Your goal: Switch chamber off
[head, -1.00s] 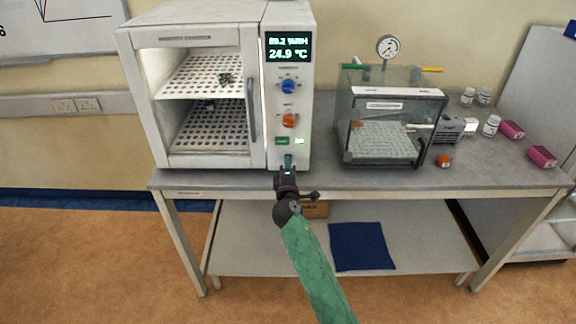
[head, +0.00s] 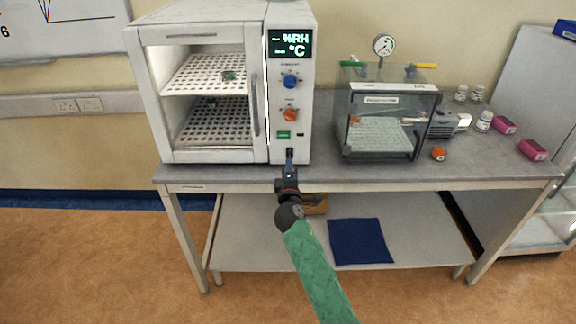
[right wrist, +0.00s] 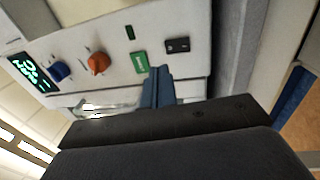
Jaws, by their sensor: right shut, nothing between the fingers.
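The white chamber (head: 220,25) stands on the bench at the left with its glass door shut. Its display (head: 290,44) shows %RH and °C with no clear digits. Below are a blue knob (head: 290,81), an orange knob (head: 290,115), a green label (head: 284,135) and a small dark lamp window (head: 300,134). The black rocker switch (right wrist: 177,45) shows in the right wrist view, beside the green label. My right gripper (head: 289,158) is shut and empty, its fingertips (right wrist: 160,72) close to the switch. I cannot tell whether they touch. My left gripper is out of view.
A clear vacuum box (head: 385,125) with a gauge (head: 384,45) stands right of the chamber. A pump (head: 443,123), white bottles (head: 484,121) and pink boxes (head: 533,150) lie farther right. The bench front edge (head: 400,185) runs below my gripper.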

